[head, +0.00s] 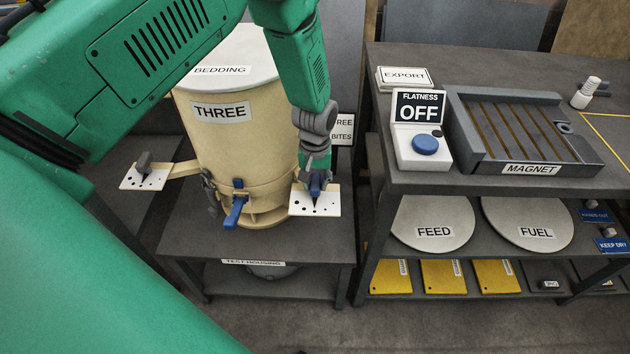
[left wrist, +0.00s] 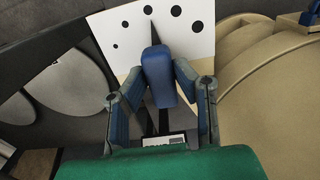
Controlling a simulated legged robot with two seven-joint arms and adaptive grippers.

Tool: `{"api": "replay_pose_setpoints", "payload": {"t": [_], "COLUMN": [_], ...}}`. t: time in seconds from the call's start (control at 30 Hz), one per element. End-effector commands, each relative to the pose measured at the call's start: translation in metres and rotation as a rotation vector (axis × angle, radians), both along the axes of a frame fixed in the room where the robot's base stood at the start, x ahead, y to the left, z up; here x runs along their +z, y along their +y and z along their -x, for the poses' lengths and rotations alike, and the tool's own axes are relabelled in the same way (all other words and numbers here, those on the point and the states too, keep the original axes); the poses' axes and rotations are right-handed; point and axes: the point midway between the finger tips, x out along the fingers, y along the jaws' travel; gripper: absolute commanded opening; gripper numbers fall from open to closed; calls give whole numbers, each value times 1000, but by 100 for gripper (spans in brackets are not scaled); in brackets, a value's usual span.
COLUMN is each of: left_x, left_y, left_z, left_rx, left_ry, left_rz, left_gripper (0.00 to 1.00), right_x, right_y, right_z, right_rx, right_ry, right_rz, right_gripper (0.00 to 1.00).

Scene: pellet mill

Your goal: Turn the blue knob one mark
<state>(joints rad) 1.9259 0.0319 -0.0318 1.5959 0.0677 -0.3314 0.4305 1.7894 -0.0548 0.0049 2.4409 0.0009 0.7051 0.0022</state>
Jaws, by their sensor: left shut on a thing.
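The blue knob (left wrist: 158,80) sits on a white plate with several black dots of differing size (left wrist: 120,28). In the head view the plate (head: 328,202) sticks out from the right of the cream drum (head: 240,150). My left gripper (head: 315,186) comes down on the knob from above and hides much of it. In the left wrist view its fingers (left wrist: 160,92) are shut on the knob's two sides. My right gripper is not in view.
A similar plate with a grey knob (head: 143,165) is on the drum's left. A blue lever (head: 235,208) hangs at the drum's front. The bench (head: 480,182) at right holds a FLATNESS OFF box (head: 418,130) and a MAGNET tray (head: 590,158).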

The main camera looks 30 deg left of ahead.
Motion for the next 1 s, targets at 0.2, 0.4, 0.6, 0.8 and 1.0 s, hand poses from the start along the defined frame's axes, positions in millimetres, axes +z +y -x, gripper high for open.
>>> {"api": "replay_pose_setpoints", "payload": {"t": [0.2,0.4,0.6,0.8,1.0], "left_x": [0,0,0,0,1], "left_y": [3,3,3,3,3], "left_z": [-3,-3,-4,-5,-5], "left_rx": [-85,-221,-354,-451,-499], "left_ry": [-8,-10,-12,-13,-15], "left_rz": [-4,-4,-5,-6,-7], "left_gripper": [0,0,0,0,0], "right_x": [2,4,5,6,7], "right_y": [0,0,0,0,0], "right_z": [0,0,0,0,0], "right_rx": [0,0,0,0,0], "right_ry": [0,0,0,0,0], "right_rz": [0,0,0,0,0], "right_gripper": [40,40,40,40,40]}}
